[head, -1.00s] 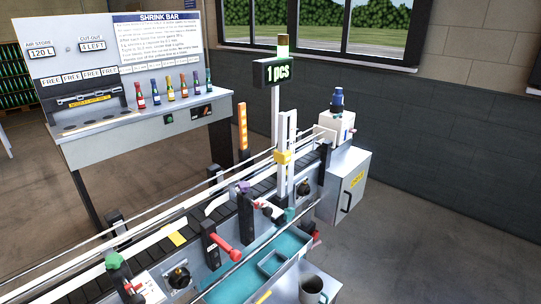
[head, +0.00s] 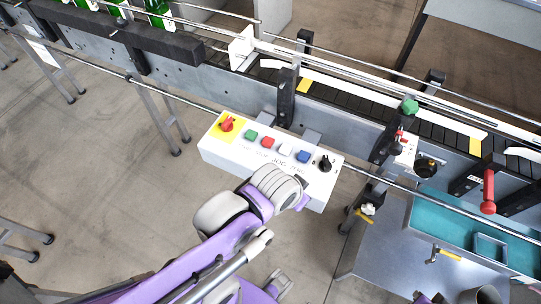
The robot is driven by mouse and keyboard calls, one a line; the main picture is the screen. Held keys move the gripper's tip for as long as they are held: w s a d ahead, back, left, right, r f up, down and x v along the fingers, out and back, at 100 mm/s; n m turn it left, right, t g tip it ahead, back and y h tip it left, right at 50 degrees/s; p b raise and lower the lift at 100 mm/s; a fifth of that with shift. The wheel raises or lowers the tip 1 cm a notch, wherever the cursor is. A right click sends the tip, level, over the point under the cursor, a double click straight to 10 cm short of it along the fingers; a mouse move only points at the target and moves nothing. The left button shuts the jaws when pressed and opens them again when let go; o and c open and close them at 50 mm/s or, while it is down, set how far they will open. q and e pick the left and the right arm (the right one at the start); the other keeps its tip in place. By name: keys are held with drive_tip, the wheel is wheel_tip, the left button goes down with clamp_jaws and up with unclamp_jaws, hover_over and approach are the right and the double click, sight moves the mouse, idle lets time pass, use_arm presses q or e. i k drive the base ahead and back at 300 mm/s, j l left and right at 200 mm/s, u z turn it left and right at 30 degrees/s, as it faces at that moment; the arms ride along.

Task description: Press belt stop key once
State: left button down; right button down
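A white control box (head: 225,150) hangs in front of the belt in the head view. Most key labels are too small to read. My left arm comes in from the lower left, and its end, with the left gripper (head: 300,184), is over the front right edge of the box, below the white and blue keys. The fingers are mostly hidden by the arm, so opening and contact cannot be told. My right gripper cannot be made out.
A red mushroom button (head: 227,123) on a yellow plate is at the box's left end, and a black knob (head: 324,163) at its right end. The dark belt (head: 345,99) with rails runs behind. Green bottles (head: 160,12) stand upper left. A teal tray (head: 455,235) is at right.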

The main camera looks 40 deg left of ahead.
sight(268, 142)
drive_tip(key=u, duration=1.55)
